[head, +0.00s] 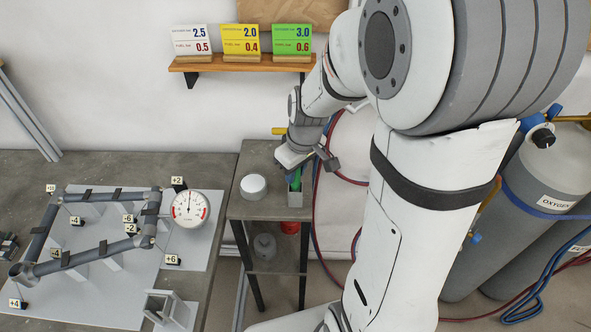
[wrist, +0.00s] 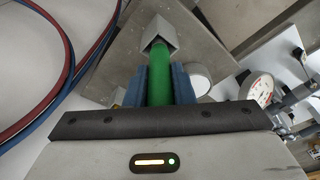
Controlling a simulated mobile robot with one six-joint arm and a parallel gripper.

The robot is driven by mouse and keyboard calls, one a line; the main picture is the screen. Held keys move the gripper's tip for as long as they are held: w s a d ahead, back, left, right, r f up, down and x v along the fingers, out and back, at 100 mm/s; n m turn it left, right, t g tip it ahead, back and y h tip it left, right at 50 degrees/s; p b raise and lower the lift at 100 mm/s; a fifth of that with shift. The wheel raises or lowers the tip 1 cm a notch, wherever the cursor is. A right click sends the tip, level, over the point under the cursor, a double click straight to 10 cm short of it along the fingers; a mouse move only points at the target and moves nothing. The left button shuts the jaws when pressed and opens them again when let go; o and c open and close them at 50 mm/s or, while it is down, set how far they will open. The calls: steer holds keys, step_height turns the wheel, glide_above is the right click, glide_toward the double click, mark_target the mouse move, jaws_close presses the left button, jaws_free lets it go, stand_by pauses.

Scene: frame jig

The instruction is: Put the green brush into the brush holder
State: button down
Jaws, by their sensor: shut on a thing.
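The green brush (wrist: 160,75) is gripped between the two blue fingers of my gripper (wrist: 159,86) in the wrist view. The brush's far end meets the opening of the grey brush holder (wrist: 158,28). It looks to be inside the mouth, but how deep is hidden. In the head view my gripper (head: 298,168) is above the small side table, with a bit of the green brush (head: 296,182) showing at the holder (head: 294,199). The brush looks roughly lined up with the holder.
The small side table (head: 245,208) also bears a white round container (head: 253,186) left of the holder. A workbench with a tube frame (head: 90,262) and a dial gauge (head: 190,209) is on the left. Hoses (head: 318,215) and gas cylinders (head: 550,170) are on the right.

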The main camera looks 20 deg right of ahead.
steer(key=shift+f+b, duration=0.45)
steer(key=shift+f, duration=0.05)
steer(key=c, duration=1.2)
jaws_free()
steer(key=shift+o, duration=0.2)
steer(key=shift+r, duration=0.1)
step_height(320, 180, up, 8)
steer(key=s, duration=0.1)
steer(key=shift+d+f, duration=0.2)
steer(key=shift+d, duration=0.15)
steer(key=shift+s, duration=0.1)
